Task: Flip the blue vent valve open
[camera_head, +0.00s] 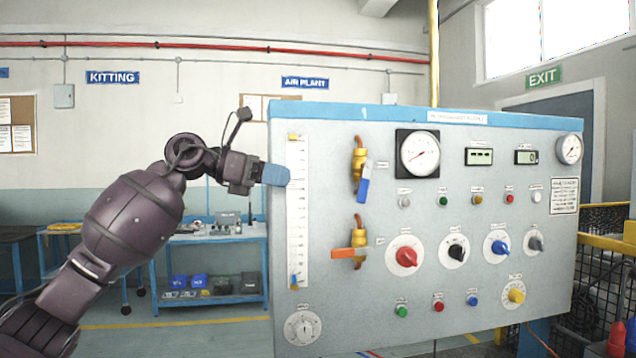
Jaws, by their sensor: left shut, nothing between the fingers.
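The blue vent valve handle (364,184) hangs down from a brass valve body (358,156) at the upper left of the grey control panel (330,130). The handle is near upright, its lower end tilted slightly left. My left gripper (282,175) is shut and empty, its blue fingers pointing right. In the picture it overlaps the panel's left edge, at about the handle's height and apart from it to the left. How far it stands in front of the panel I cannot tell. My right gripper is not in view.
An orange-handled valve (349,253) with its handle level sits below the blue one. A white scale strip (297,215) lies between my gripper and the valves. A pressure gauge (418,153) and several knobs fill the panel's right. A blue workbench (212,236) stands behind.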

